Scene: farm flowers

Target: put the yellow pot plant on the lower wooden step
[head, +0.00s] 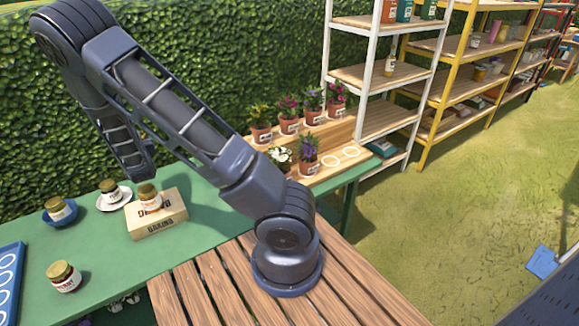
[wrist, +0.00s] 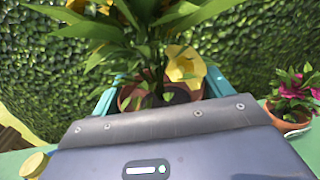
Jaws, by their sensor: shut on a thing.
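The yellow pot plant (wrist: 185,66) shows in the wrist view, with long green leaves, yellow flowers and a terracotta pot. My gripper (wrist: 160,92) has its teal fingers on both sides of the pot and is shut on it. The pot's lower part is hidden by the gripper body. In the head view I cannot make out the gripper or this plant. The lower wooden step (head: 325,172) is the front tier of a wooden stand on the green table. It has two empty ring marks at its right, beside a purple-flowered plant (head: 307,155) and a white-flowered plant (head: 279,160).
Several potted plants stand on the upper step (head: 318,131). A pink-flowered plant (wrist: 290,100) is right of my gripper. Jars, a baking box (head: 158,220) and a blue tray (head: 10,280) occupy the green table (head: 100,250). A hedge and shelves (head: 375,75) stand behind.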

